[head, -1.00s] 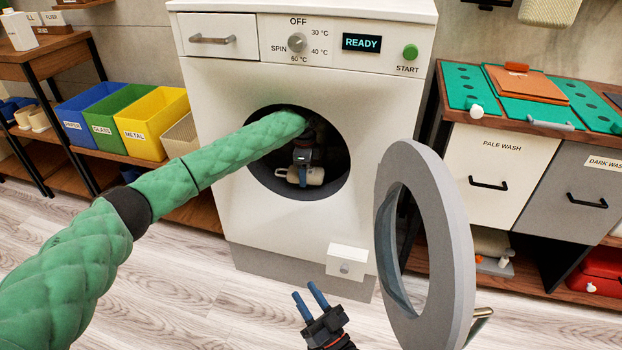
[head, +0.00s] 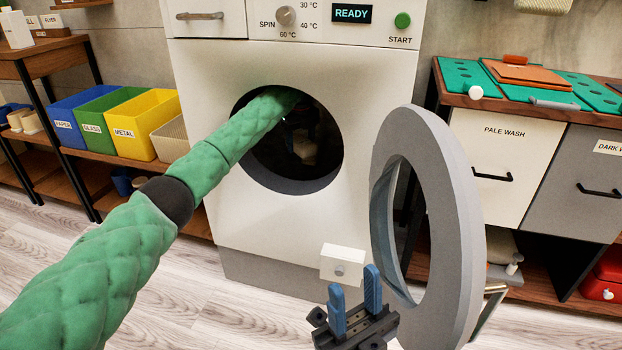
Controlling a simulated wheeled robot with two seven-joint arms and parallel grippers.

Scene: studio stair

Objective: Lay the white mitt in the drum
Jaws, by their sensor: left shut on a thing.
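My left arm reaches through the round opening of the washing machine into the dark drum (head: 268,172). My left gripper (head: 303,140) is deep inside and hard to make out in the shadow. It is shut on the white mitt (head: 304,153), which shows as a dim pale shape inside the drum. Whether the mitt touches the drum's floor cannot be told. My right gripper (head: 355,298) is open and empty, in front of the machine at the lower right, with its two blue fingers pointing up and apart.
The machine's round door (head: 455,225) hangs wide open to the right, close to my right gripper. A small white flap with a knob (head: 343,264) sticks out low on the machine. Blue, green and yellow bins (head: 150,122) stand at left. Pale wash (head: 503,160) and dark wash drawers are at right.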

